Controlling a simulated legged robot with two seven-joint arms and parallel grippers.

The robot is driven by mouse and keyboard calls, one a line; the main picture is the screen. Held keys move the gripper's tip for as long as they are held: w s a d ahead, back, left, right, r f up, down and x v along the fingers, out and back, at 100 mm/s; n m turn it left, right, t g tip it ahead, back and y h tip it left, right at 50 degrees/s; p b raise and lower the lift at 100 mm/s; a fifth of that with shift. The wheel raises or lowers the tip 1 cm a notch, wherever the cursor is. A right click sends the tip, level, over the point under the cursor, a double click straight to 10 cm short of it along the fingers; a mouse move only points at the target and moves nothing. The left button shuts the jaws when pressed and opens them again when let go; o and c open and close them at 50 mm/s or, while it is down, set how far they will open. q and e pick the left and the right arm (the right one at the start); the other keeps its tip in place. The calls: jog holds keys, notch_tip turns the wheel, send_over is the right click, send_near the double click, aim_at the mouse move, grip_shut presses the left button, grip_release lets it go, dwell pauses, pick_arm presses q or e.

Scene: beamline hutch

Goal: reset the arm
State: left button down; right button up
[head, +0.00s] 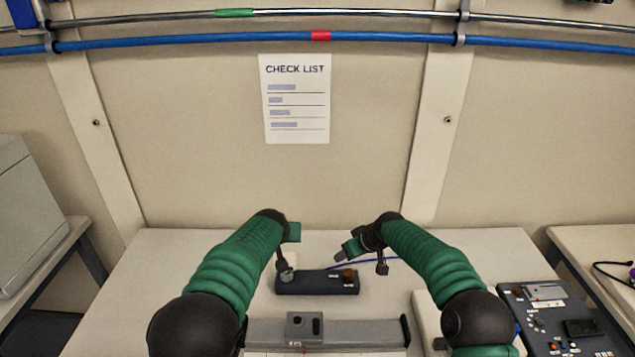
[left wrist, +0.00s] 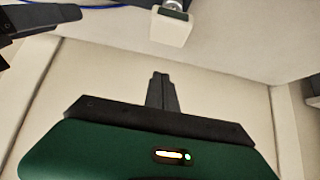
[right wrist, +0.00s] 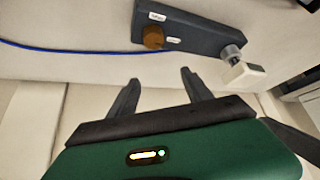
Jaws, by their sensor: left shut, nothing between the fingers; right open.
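A dark control box (head: 318,284) lies on the table. It has a brown round knob (head: 348,276) at its right end and a grey cylinder with a pale block (head: 287,273) at its left end. In the right wrist view, the knob (right wrist: 153,38) and the pale block (right wrist: 243,75) appear swapped, beyond the fingers. The small labels are unreadable. My left gripper (head: 292,233) is shut and empty behind the box's left end; its closed fingers (left wrist: 161,92) point toward the pale block (left wrist: 171,27). My right gripper (head: 344,254) is open and empty behind the knob end (right wrist: 158,97).
A grey rail fixture (head: 370,333) lies nearer me. A switch panel (head: 560,315) is at the right, and a blue cable (head: 375,261) runs behind the box. A check list (head: 297,100) hangs on the wall below pipes. The table's left side is clear.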

pick_arm(q)
jog(key=s+a+f+g, duration=0.2)
jog(key=s+a, duration=0.1)
jog(key=s, duration=1)
jog(key=s+a+f+g, duration=0.2)
jog(key=s+a+f, duration=0.1)
jog(key=s, duration=1)
jog(key=s+a+f+g, duration=0.2)
jog(key=s+a+f, duration=0.1)
jog(key=s, duration=1)
jog(key=shift+s+a, duration=0.35)
jog(key=shift+a, duration=0.25)
pick_arm(e)
jog(key=s+d+m+g+h, duration=0.1)
jog(key=s+d+m, duration=0.1)
jog(key=s, duration=1.1)
jog(key=s+d+m+g+h, duration=0.1)
jog(key=s+d, duration=0.3)
jog(key=s, duration=1)
jog(key=s+d+m+g+h, duration=0.1)
jog(key=s+d+m, duration=0.2)
jog(key=s, duration=1)
jog(key=shift+s+d+f, duration=0.3)
jog(key=shift+s+d, duration=0.05)
jog(key=shift+d, duration=0.25)
pick_arm(q)
jog(key=shift+s+a, duration=0.1)
pick_arm(e)
jog(key=shift+s+a+r, duration=0.1)
